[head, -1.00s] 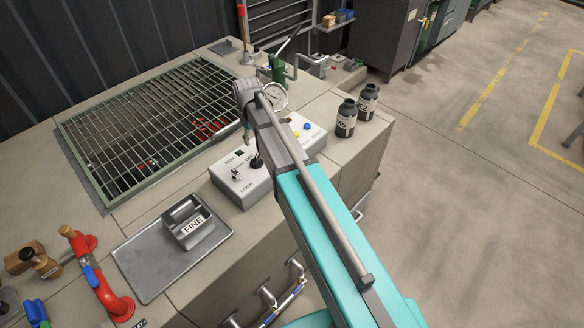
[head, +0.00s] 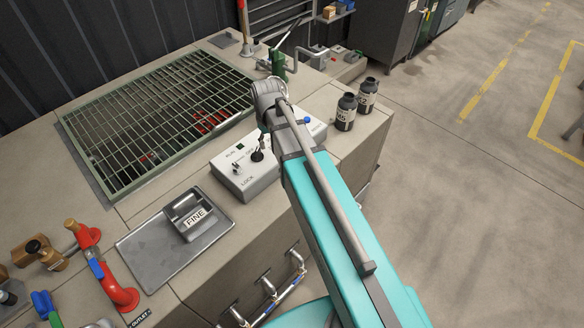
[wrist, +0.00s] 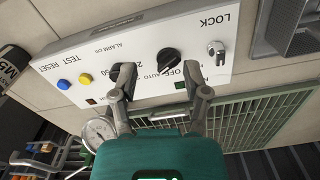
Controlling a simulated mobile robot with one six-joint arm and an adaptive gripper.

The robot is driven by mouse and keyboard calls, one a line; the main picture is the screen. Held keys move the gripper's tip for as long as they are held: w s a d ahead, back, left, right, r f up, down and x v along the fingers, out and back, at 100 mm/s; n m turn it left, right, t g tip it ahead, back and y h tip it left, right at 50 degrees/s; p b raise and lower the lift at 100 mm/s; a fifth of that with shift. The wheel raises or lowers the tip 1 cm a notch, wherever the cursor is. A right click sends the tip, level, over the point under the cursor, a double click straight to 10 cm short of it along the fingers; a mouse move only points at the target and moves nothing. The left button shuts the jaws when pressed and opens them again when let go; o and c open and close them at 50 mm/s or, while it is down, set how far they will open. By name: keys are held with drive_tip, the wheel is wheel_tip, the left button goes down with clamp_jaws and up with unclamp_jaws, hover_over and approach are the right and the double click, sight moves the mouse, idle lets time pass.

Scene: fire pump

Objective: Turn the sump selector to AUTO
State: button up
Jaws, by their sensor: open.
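A white control box (head: 240,182) sits on the bench and shows upside down in the wrist view (wrist: 190,25). A black selector knob (wrist: 168,60) on it has OFF and AUTO lettering beside it; its exact setting is hard to read. The same knob shows in the head view (head: 257,156). A second dark knob (wrist: 124,72) is partly hidden behind my left finger. My gripper (wrist: 160,95) is open, its fingers spread on either side of the AUTO/OFF knob's line and apart from the knob. In the head view my arm hides much of the box's right part.
A key switch (wrist: 217,50) stands near the LOCK lettering. Yellow (wrist: 86,80) and blue (wrist: 64,84) buttons and a round gauge (wrist: 98,132) are close by. A green grating (head: 150,115), a metal tray (head: 150,255) and dark bottles (head: 346,112) surround the box.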

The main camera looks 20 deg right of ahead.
drive_tip(key=s+d+f+m+b, duration=0.1)
drive_tip(key=s+d+m, duration=0.2)
drive_tip(key=s, duration=0.8)
drive_tip(key=shift+s+d+f, duration=0.15)
drive_tip(key=shift+d, duration=0.35)
idle(0.9)
